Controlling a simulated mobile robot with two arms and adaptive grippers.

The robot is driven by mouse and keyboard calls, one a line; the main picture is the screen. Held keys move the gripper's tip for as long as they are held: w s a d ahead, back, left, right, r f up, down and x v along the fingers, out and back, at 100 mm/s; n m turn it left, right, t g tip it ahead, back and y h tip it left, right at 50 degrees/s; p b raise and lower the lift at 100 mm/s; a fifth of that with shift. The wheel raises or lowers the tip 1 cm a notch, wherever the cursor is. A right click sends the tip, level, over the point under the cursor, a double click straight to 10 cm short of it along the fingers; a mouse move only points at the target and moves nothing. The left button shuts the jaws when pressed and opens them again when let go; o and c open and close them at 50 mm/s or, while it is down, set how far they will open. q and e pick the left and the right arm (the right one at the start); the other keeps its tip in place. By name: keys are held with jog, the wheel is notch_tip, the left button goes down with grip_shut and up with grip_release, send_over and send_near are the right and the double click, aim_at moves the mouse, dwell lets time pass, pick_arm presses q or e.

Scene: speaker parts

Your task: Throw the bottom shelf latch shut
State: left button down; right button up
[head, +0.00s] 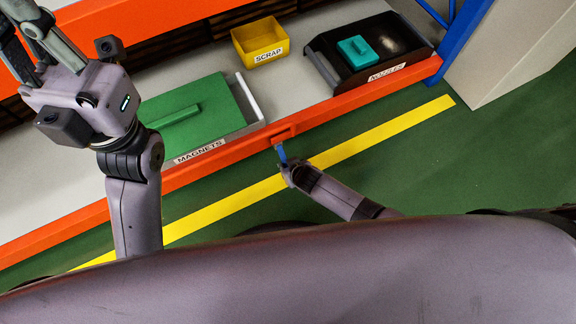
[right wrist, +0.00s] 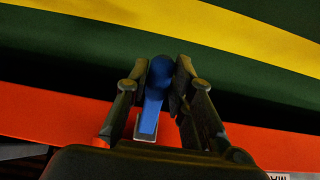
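The latch is a small blue lever (head: 281,153) below an orange bracket (head: 284,134) on the front beam of the bottom shelf. In the head view it points down and outward from the beam, over the green floor. My right gripper (head: 290,167) is at the lever's outer end. In the right wrist view the blue lever (right wrist: 152,110) stands between my two fingers (right wrist: 160,75), which close in on its rounded end from both sides. My left gripper (head: 18,30) is raised at the upper left, fingers apart and empty, away from the latch.
The orange beam (head: 345,108) runs along the shelf front. A blue post (head: 462,40) stands right. Yellow tape (head: 390,127) crosses the floor.

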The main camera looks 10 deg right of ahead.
jog(key=o, duration=0.3)
jog(key=shift+o, duration=0.2)
jog(key=shift+r, duration=0.2)
jog(key=v, duration=1.1)
jog(key=shift+s+r, duration=0.25)
